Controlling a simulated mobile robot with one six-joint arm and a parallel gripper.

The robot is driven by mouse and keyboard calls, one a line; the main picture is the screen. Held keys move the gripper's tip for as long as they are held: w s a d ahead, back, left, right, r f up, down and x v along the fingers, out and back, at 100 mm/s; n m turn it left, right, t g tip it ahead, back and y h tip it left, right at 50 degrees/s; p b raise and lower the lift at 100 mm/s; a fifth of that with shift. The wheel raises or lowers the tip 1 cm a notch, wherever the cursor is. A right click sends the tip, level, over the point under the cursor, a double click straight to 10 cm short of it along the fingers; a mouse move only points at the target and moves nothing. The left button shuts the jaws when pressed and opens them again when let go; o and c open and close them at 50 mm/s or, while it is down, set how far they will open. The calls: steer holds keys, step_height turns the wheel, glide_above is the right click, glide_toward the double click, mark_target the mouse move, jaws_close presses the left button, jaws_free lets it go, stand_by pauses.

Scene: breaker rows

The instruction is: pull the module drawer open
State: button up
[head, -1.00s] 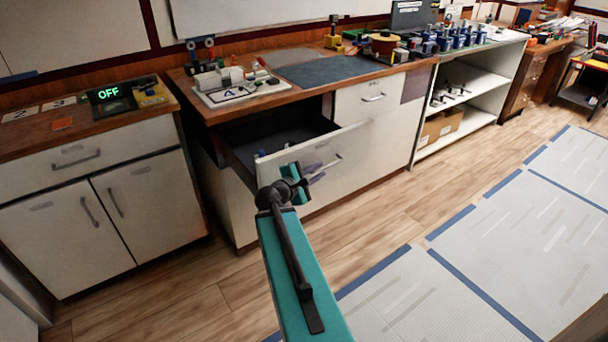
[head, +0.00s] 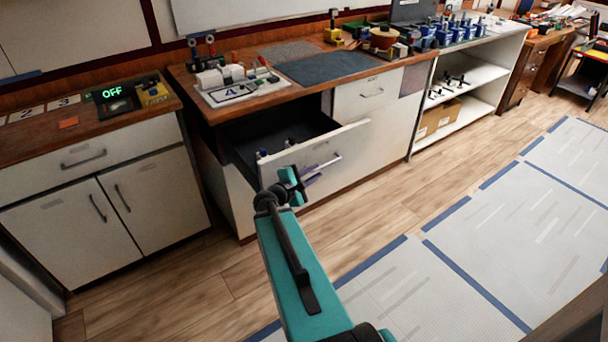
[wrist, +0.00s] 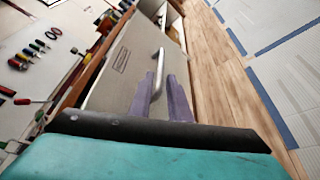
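The module drawer (head: 331,148) is a white-fronted drawer under the wooden worktop, pulled well out, with its dark inside showing. Its silver bar handle (wrist: 160,72) stands out from the drawer front in the wrist view. My gripper (wrist: 164,78) has purple fingers at the handle, one on each side of its near part. A gap shows between the fingers, so they look open around the bar. I cannot tell whether either finger touches it.
A few small parts (head: 290,143) lie in the drawer. Above it, the worktop (head: 215,108) carries a board with white modules (head: 245,88) and a dark mat (head: 330,68). A white cabinet (head: 105,210) with an OFF display (head: 114,92) stands left. The wood floor ahead is clear.

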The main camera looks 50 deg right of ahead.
steer(key=shift+a+r+p, duration=0.15)
steer(key=shift+p, duration=0.15)
steer(key=p+v, duration=0.5)
steer(key=shift+a+p, duration=0.1)
steer(key=shift+p, duration=0.25)
steer(key=shift+s+a, duration=0.1)
stand_by(0.4)
